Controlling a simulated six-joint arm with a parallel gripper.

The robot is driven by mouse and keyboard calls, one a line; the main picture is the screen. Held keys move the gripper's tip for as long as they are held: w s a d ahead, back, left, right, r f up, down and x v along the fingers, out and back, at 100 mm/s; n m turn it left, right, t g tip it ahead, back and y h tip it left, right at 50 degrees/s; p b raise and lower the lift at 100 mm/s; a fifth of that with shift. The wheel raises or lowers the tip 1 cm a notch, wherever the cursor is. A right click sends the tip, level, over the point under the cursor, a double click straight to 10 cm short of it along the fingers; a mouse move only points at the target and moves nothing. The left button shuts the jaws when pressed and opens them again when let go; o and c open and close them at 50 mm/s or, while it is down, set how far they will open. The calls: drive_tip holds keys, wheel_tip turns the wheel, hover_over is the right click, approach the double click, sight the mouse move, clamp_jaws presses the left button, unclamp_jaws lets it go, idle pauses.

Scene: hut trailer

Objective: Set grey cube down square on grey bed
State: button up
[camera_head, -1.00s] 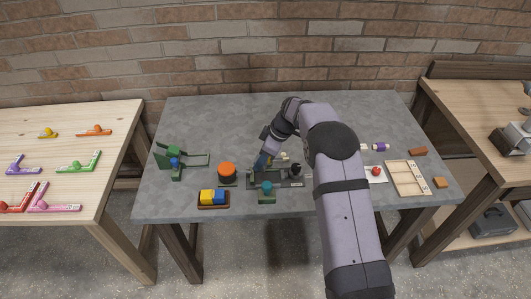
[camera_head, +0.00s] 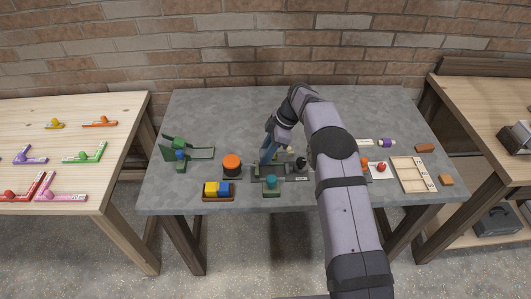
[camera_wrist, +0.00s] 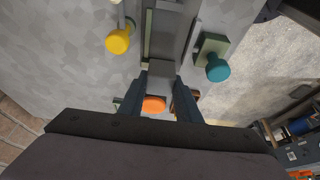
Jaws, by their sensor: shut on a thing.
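My gripper (camera_wrist: 160,98) is shut on the grey cube (camera_wrist: 161,79), which shows between the two dark blue fingers in the wrist view. In the head view my gripper (camera_head: 266,161) points down over the middle of the grey table, and the cube cannot be made out there. The grey bed (camera_wrist: 174,32) looks like a long grey channel with raised sides, running away from the cube in the wrist view. It also shows low on the table in the head view (camera_head: 287,179). I cannot tell whether the cube touches the bed.
A teal knob (camera_wrist: 218,70) and a yellow knob (camera_wrist: 118,41) stand on either side of the bed. An orange knob (camera_head: 232,161) is left of my gripper, and a black knob (camera_head: 301,163) right of it. The table's back is clear.

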drive_tip(key=shift+f, duration=0.2)
drive_tip(key=shift+f+b, duration=2.15)
drive_tip(key=shift+f, duration=0.35)
drive_tip(key=shift+b, duration=0.5)
idle(0.6)
drive_tip(key=shift+f, duration=0.25)
idle(0.4)
drive_tip(key=o, duration=1.2)
drive_tip(key=shift+r, duration=0.1)
